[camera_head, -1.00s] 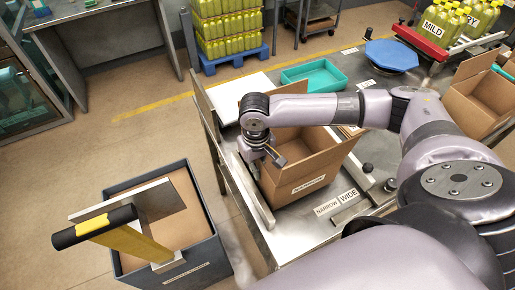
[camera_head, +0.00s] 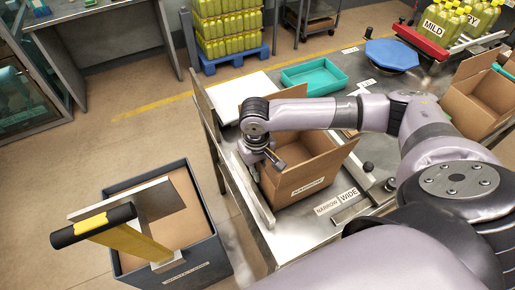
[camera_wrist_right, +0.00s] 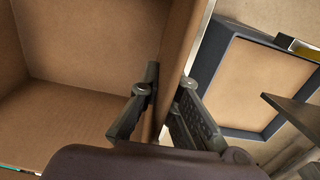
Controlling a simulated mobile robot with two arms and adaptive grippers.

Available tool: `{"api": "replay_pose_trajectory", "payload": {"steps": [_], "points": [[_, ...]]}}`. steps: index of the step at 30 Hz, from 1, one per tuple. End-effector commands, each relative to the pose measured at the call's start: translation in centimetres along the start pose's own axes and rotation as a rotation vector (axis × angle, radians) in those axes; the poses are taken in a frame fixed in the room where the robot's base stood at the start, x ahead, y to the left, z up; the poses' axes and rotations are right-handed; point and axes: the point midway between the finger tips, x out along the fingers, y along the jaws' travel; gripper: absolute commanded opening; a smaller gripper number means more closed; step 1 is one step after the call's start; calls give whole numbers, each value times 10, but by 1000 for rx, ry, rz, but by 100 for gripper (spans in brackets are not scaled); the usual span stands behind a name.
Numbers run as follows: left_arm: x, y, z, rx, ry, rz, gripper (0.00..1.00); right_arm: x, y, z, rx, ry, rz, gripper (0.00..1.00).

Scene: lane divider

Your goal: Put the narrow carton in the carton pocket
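The open brown carton (camera_head: 292,191) has a white front label that seems to read NARROW. It is on the metal table, beside a metal rail (camera_head: 254,187) on its left. My right gripper (camera_head: 264,163) is at the carton's left wall. In the right wrist view the fingers (camera_wrist_right: 168,82) straddle that wall (camera_wrist_right: 178,45), one inside and one outside, and look closed on it. The carton's underside is hidden. NARROW and WIDE signs (camera_head: 337,201) lie on the table to its right, by a low metal bar. I cannot tell which area is the carton pocket. My left gripper is not in view.
A dark bin (camera_head: 217,255) with a yellow-and-black handle (camera_head: 92,224) and metal plate stands on the floor at left. A teal tray (camera_head: 315,75), blue turntable (camera_head: 391,54) and another open carton (camera_head: 482,92) are farther back. My right arm spans above the carton.

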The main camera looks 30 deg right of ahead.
Motion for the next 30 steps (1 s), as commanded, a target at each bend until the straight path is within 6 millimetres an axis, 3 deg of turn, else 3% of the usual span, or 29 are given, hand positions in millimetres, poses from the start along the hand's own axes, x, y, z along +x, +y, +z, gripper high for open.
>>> {"api": "replay_pose_trajectory", "payload": {"steps": [16,18,27,30], "points": [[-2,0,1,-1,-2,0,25,10,0,0,0,0,0,0],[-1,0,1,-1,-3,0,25,10,0,0,0,1,0,8],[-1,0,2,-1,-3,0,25,10,-1,0,-1,0,-3,28],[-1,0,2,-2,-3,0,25,10,-2,0,-2,0,-4,28]]}}
